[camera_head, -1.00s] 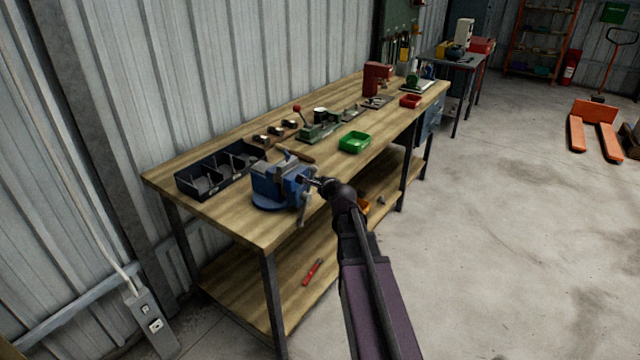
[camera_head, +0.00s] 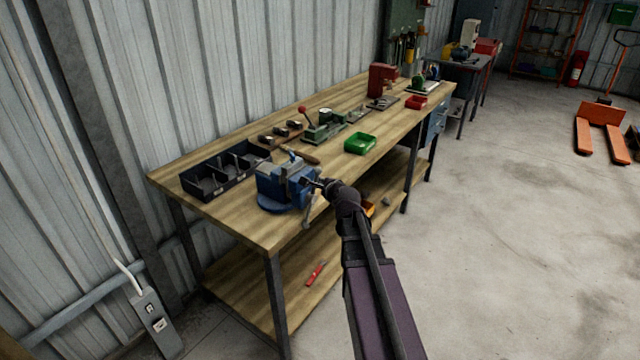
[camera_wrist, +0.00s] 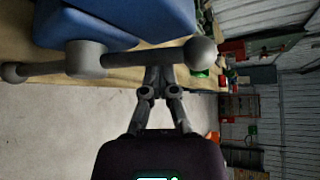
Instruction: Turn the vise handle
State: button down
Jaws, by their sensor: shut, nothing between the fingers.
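The blue vise (camera_head: 280,188) is mounted at the front edge of the wooden workbench (camera_head: 235,222), near its left end. Its grey bar handle (camera_head: 307,215) hangs below the screw at the vise's front in the head view. In the wrist view the handle (camera_wrist: 140,58) runs across the picture, with a ball at each end, and passes through a round hub below the blue body. My gripper (camera_head: 318,184) is at the front of the vise. In the wrist view my gripper (camera_wrist: 158,72) is shut and empty, its fingertips close to the bar between hub and ball. Contact is unclear.
A black divided tray (camera_head: 222,172), a wood-handled tool and a green bin (camera_head: 360,143) stand on the bench near the vise. A red tool (camera_head: 316,273) lies on the lower shelf. The floor in front is clear.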

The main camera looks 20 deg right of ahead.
jog(key=shift+w+f, duration=0.1)
jog(key=w+d+f+b, duration=0.2)
jog(key=d, duration=0.1)
jog(key=p+v, duration=0.3)
jog(key=v, duration=0.7)
jog(key=shift+s, duration=0.2)
jog(key=shift+a, duration=0.25)
